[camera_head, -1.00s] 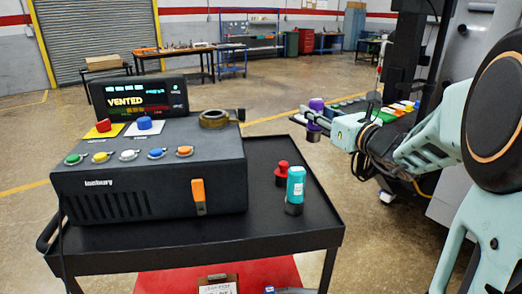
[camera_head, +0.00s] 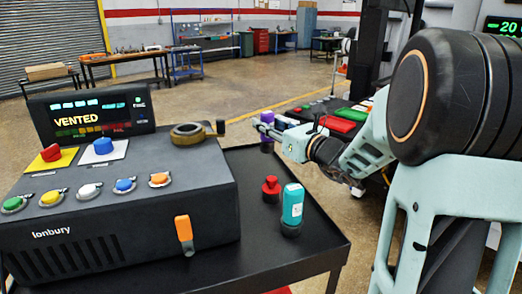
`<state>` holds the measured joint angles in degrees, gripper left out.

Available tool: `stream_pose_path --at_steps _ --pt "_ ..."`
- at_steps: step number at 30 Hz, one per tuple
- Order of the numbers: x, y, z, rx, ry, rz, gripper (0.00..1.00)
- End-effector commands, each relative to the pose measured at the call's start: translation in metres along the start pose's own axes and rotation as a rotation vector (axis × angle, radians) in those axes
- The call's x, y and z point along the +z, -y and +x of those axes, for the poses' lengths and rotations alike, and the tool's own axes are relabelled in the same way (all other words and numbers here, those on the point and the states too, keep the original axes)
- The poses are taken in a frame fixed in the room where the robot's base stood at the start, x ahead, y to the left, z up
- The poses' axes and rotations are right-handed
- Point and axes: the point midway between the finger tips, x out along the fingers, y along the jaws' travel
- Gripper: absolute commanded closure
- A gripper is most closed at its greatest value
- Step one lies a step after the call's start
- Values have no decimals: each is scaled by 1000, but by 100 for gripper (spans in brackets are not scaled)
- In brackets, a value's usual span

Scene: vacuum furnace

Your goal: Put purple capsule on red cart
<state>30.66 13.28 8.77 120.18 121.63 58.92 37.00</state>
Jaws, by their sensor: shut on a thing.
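The purple capsule (camera_head: 267,117) is held upright by my gripper (camera_head: 262,127), which is shut on it. The fingers reach in from the right and cover its middle; a dark lower part shows beneath them. In the picture it lies at the far edge of the cart's top; its height above the top is hard to tell. The cart (camera_head: 318,248) has a black top with a raised rim, and a sliver of red shows low down at the bottom edge of the view. A red capsule (camera_head: 271,190) and a teal capsule (camera_head: 292,207) stand upright on its right part.
A black control box (camera_head: 130,215) with coloured buttons and a "VENTED" display (camera_head: 88,117) fills the cart's left part. A round brass-coloured ring (camera_head: 188,134) sits on its back corner. Some cart top is bare around the two standing capsules.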

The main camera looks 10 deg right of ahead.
Motion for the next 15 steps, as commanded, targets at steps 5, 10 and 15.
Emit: stream_pose_path --at_steps 5,10,15 --pt "-17 0 0 1 4 -1 100" --pt "-37 0 0 0 1 2 100" --pt "-55 0 0 0 3 -1 100"
